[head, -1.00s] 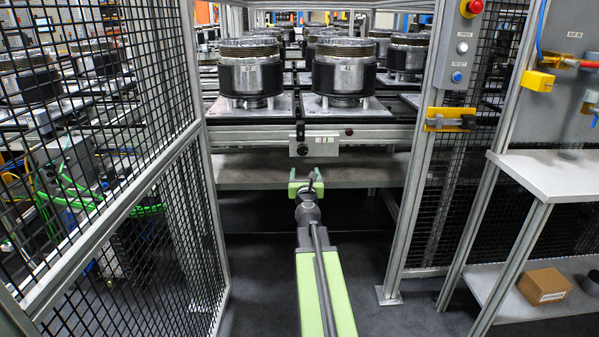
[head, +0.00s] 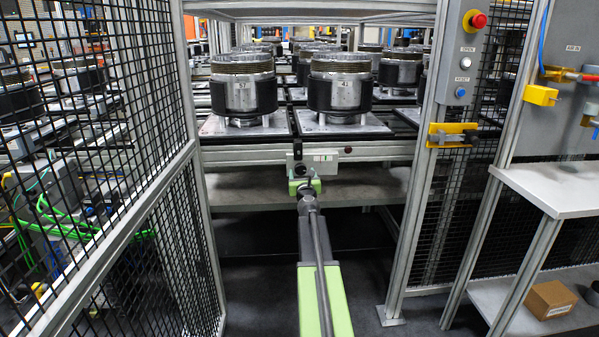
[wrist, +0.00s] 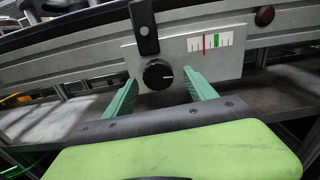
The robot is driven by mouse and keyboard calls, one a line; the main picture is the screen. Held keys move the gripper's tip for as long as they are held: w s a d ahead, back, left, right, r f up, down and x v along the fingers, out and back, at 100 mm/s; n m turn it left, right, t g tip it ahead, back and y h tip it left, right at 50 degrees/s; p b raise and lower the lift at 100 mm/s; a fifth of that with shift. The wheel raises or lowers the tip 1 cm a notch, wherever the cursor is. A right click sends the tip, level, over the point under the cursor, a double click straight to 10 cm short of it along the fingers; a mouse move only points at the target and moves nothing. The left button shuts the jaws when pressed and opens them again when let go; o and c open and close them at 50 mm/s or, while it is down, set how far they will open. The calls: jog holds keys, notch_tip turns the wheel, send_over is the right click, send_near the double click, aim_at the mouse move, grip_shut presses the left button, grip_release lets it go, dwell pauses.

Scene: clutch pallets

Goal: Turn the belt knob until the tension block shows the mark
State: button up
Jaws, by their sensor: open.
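My gripper (wrist: 161,76) is open, with one green finger on each side of the knob. Space shows between the knob and each finger. In the head view my gripper (head: 303,186) is in front of the plate (head: 324,158) and partly hides its lower left.
Pallets with metal clutch drums (head: 342,85) stand on the conveyor above the plate. A grey shelf (head: 370,186) runs below it. Mesh fence panels (head: 120,200) stand on the left, and a post with buttons (head: 463,60) stands on the right.

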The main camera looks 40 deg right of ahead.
jog(key=shift+w+d, duration=0.2)
jog(key=shift+w, duration=0.45)
jog(key=shift+c, duration=0.4)
jog(key=shift+s, duration=0.1)
jog(key=c, duration=1.3)
